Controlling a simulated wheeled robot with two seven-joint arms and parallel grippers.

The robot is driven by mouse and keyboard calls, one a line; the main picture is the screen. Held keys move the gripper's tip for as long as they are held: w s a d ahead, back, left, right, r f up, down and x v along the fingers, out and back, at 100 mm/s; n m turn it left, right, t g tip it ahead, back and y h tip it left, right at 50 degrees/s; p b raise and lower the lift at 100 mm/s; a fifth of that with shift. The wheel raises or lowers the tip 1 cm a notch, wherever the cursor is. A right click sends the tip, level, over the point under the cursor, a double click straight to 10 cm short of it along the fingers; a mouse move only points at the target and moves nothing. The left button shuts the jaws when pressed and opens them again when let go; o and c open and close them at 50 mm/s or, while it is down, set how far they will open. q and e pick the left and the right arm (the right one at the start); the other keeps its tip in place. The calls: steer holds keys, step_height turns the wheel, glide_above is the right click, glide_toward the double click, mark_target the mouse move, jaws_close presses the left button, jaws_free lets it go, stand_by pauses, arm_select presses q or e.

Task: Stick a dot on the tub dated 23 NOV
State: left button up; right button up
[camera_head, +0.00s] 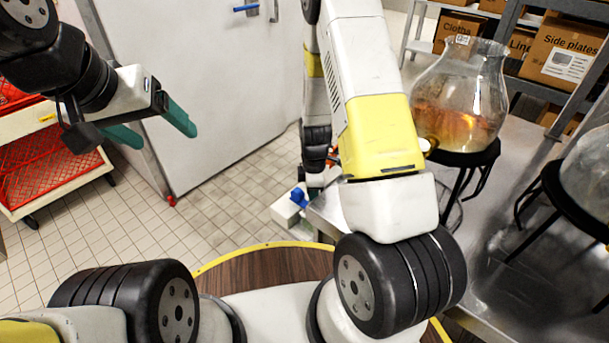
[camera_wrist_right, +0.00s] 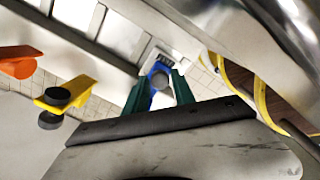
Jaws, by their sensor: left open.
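No tub with a date and no dot can be made out in either view. My left gripper (camera_head: 160,130) is open and empty at the upper left, its green fingers apart in front of the pale door. My right arm reaches away from me, and its gripper is mostly hidden in the head view. In the right wrist view the right gripper's green fingers (camera_wrist_right: 160,90) stand apart, with a blue piece (camera_wrist_right: 154,73) around a grey round part between them. I cannot tell whether they touch it. The head view shows a small blue piece (camera_head: 299,197) at a white box (camera_head: 286,211).
A steel bench (camera_head: 480,205) at the right carries a glass jar of amber liquid (camera_head: 459,105) on a black stand. Boxes (camera_head: 565,50) fill a rack behind. A red-basket trolley (camera_head: 55,165) stands left. Tiled floor (camera_head: 225,205) is clear. Orange (camera_wrist_right: 18,62) and yellow (camera_wrist_right: 70,95) parts are unclear.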

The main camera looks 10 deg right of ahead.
jaws_close()
stand_by(1.1)
